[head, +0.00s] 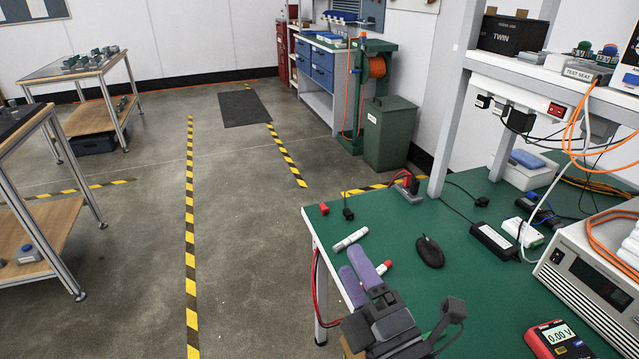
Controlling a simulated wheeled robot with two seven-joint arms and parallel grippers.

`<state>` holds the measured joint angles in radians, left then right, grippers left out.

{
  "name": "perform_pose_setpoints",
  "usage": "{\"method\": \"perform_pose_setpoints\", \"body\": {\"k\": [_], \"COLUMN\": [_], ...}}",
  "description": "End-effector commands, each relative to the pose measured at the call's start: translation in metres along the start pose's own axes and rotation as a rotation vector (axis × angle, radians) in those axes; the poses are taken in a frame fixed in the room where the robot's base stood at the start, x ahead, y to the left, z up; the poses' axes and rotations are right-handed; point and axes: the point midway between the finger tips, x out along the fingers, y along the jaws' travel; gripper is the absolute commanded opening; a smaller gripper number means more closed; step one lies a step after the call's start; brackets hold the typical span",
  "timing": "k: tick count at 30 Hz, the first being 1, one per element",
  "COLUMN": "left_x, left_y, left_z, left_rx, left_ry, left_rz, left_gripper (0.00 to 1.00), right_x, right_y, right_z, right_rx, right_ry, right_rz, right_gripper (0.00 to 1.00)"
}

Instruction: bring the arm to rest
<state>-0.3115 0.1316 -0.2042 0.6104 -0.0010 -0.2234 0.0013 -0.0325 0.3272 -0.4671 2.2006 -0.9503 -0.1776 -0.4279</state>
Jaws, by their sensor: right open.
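My right gripper (357,277) is at the bottom centre, over the near left edge of the green-topped bench (450,285). Its two purple fingers are apart, pointing away from me. The wrist and dark gripper body show below them. A small red-and-white piece (384,267) shows beside the fingers, partly hidden; I see no thing held, though I cannot tell its exact gap to the finger. My left gripper is not in view.
On the bench are a white marker (351,239), a black mouse (428,251), a power adapter (492,243), a red multimeter (558,340) and a bench instrument (590,275). A shelf post (455,95) rises at the back. Open floor (245,230) lies left.

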Motion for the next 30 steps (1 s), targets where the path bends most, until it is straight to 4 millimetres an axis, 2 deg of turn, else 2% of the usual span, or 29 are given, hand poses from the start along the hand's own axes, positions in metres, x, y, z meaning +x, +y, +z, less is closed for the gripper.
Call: {"method": "perform_pose_setpoints", "body": {"k": [1,3,4,6,8,12,15,17,18,20,25,29,30], "left_x": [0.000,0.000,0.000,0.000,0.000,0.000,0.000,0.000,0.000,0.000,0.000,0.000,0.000], "left_y": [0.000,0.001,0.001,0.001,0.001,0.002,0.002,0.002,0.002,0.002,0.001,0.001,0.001], "left_z": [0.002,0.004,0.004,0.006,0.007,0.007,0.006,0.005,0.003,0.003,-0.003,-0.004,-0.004], "left_rx": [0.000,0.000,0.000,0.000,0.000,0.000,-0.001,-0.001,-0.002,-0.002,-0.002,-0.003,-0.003], "left_ry": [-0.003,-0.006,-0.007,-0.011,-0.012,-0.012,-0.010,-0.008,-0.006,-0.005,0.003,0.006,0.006], "left_rz": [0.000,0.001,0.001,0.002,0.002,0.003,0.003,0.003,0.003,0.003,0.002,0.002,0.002], "left_gripper": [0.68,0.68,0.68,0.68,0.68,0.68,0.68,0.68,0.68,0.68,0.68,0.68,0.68], "right_x": [-0.019,-0.056,-0.074,-0.113,-0.145,-0.213,-0.256,-0.275,-0.277,-0.283,-0.312,-0.355,-0.373], "right_y": [-0.021,-0.057,-0.071,-0.098,-0.115,-0.137,-0.139,-0.142,-0.160,-0.183,-0.246,-0.296,-0.311], "right_z": [0.032,0.062,0.069,0.073,0.069,0.045,0.022,0.010,0.012,0.013,0.010,0.005,0.003], "right_rx": [0.226,0.509,0.605,0.791,0.918,1.143,1.261,1.304,1.293,1.282,1.255,1.226,1.215], "right_ry": [-0.221,-0.506,-0.607,-0.811,-0.959,-1.247,-1.425,-1.505,-1.505,-1.511,-1.532,-1.555,-1.564], "right_rz": [-0.118,-0.286,-0.351,-0.489,-0.598,-0.835,-1.000,-1.083,-1.088,-1.101,-1.143,-1.185,-1.200], "right_gripper": [0.67,0.67,0.67,0.67,0.67,0.67,0.67,0.67,0.67,0.67,0.67,0.67,0.67]}}
